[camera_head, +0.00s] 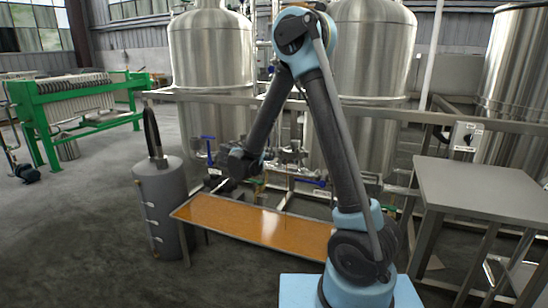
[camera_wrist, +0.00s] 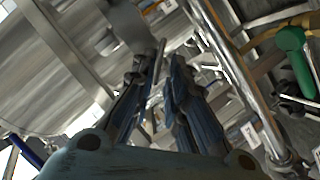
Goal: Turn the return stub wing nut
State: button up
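In the head view my gripper (camera_head: 216,186) hangs low at the end of my bent arm, in front of the pipework between the two steel tanks. In the wrist view my gripper (camera_wrist: 158,75) shows two dark blue fingers with a narrow gap between them. Metal pipe fittings lie behind and beyond the fingertips. I cannot make out the return stub wing nut for certain; it may be hidden by the fingers or too small. I see no clear contact between the fingers and a part.
An orange-topped low table (camera_head: 245,222) stands below my gripper. A grey cylinder (camera_head: 164,205) stands to its left. A steel rail (camera_head: 225,98) crosses before the left tank (camera_head: 212,60). A blue valve handle (camera_head: 308,182) and green handle (camera_wrist: 296,60) sit right of my gripper.

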aim_at(278, 153)
jog(key=shift+x, duration=1.8)
grip_shut()
jog(key=shift+s+d+r+m+t+y, duration=0.1)
jog(key=shift+m+t+y, duration=0.05)
jog(key=shift+m+y, duration=1)
jog(key=shift+d+m+t+y, duration=0.15)
jog(key=shift+m+y, duration=0.6)
jog(key=shift+m, duration=0.8)
